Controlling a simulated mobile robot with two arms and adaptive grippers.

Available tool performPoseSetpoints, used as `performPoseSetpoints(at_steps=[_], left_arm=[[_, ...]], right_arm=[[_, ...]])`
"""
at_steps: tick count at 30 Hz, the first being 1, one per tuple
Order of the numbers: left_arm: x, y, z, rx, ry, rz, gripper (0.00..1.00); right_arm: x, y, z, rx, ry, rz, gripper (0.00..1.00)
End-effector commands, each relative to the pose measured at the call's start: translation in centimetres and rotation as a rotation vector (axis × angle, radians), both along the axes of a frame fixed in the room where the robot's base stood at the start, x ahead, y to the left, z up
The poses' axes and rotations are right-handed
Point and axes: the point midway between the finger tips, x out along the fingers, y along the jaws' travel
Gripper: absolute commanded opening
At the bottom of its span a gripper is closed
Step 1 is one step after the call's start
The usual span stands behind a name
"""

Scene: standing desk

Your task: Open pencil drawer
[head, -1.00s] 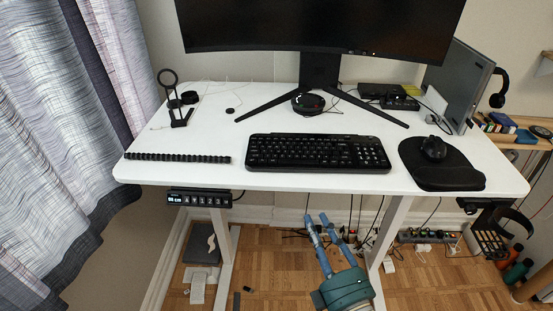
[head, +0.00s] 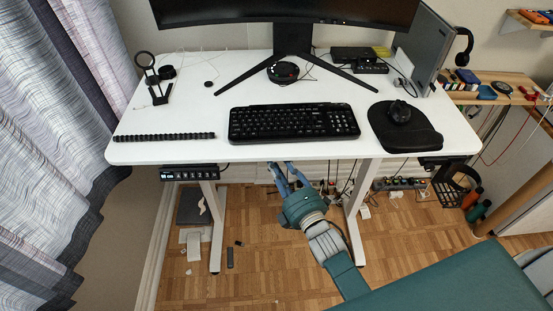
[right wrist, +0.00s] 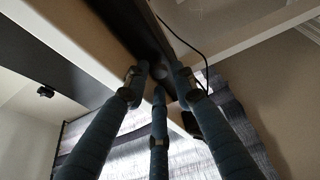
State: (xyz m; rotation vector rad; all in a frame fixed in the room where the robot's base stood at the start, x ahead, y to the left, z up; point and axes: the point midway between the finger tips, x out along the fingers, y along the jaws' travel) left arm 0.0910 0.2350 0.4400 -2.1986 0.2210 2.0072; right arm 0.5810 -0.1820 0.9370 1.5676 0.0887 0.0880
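No pencil drawer can be made out with certainty in the head view; the space under the white desk (head: 200,150) is largely hidden by its top. In the right wrist view a long dark part (right wrist: 147,35) runs along the desk's pale underside; I cannot tell whether it is the drawer. My right gripper (head: 284,167) is at the desk's front edge, below the keyboard, fingers pointing up and under. The right wrist view shows its blue fingers (right wrist: 158,75) spread, with nothing between them, close to the dark part; contact is unclear. My left gripper is out of view.
A control panel (head: 189,173) hangs under the desk's front left. A keyboard (head: 293,122), a mouse pad (head: 420,138) and a monitor stand (head: 292,42) are on top. A desk leg (head: 358,205) stands right of my gripper. Cables hang behind.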

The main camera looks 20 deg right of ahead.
Motion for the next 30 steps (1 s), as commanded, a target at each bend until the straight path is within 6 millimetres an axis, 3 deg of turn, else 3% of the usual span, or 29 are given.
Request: performPoseSetpoints(at_steps=[4, 13, 17, 18, 30], left_arm=[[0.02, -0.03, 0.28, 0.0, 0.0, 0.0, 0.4], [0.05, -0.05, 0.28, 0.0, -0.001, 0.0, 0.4], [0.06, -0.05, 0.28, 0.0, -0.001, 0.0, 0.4], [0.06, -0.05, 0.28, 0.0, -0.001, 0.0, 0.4], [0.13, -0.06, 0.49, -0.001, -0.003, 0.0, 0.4]], right_arm=[[1.12, 0.17, 0.03, 0.001, 0.001, 0.0, 0.26], [1.34, 0.2, 0.0, 0.002, 0.0, 0.001, 0.26], [1.33, 0.2, 0.0, 0.001, 0.0, 0.0, 0.02], [1.32, 0.2, 0.0, 0.001, 0.0, 0.001, 0.0], [0.65, 0.42, -0.06, 0.003, 0.003, 0.001, 0.0]])
